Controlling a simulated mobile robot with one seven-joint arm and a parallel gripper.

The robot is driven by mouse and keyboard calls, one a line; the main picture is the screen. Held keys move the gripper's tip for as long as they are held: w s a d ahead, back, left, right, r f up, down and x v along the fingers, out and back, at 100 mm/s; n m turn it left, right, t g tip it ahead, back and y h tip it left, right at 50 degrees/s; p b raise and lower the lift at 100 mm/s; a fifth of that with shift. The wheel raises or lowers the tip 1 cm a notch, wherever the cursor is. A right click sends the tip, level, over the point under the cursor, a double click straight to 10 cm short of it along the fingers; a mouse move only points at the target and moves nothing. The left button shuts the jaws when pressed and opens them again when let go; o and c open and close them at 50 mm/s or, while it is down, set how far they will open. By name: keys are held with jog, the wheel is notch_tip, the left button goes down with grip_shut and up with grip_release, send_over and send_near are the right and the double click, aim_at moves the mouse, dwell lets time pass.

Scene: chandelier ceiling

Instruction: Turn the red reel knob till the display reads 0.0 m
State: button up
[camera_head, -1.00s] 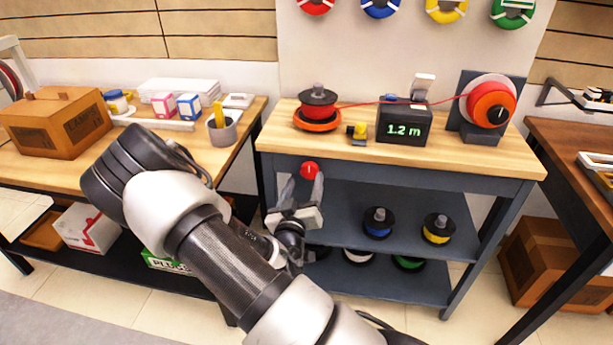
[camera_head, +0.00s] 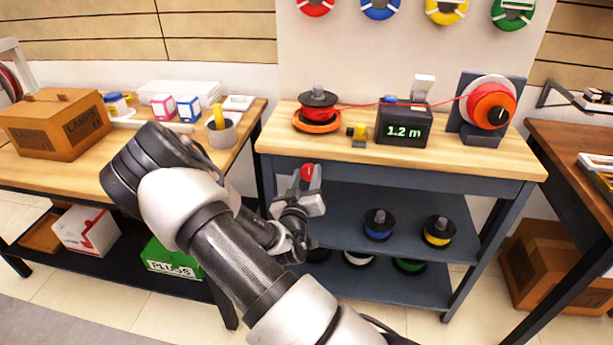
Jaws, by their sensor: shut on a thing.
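The red knob (camera_head: 307,171) is on the front of the bench, below its top edge at the left. My gripper (camera_head: 308,182) is shut on the knob, with its fingers around it and partly hiding it. The display (camera_head: 404,131) on the bench top reads 1.2 m in green digits. A red line runs from the spool (camera_head: 318,104) at the left, past the display, to the orange and red reel (camera_head: 490,106) on its stand at the right.
A small yellow and black part (camera_head: 358,133) sits left of the display. A side table with a cardboard box (camera_head: 55,125) stands at the left, near my arm.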

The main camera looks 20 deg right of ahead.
jog(key=shift+m+b, duration=0.3)
jog(key=shift+m, duration=0.1)
jog(key=m+b, duration=0.1)
jog(key=m, duration=0.1)
jog(key=shift+s+d+m, duration=0.1)
jog(key=shift+d+m, duration=0.05)
jog(key=shift+m, duration=0.15)
jog(key=m+b, duration=0.1)
jog(key=m, duration=0.2)
jog(key=shift+s+d+m, duration=0.1)
jog(key=shift+d+m, duration=0.05)
jog(key=shift+m, duration=0.15)
jog(key=m, duration=1.2)
jog(key=f+m, duration=0.1)
jog(key=m, duration=0.5)
jog(key=shift+s+d+f+m, duration=0.1)
jog(key=shift+s+d+m, duration=0.1)
jog(key=shift+m, duration=0.2)
jog(key=o, duration=1)
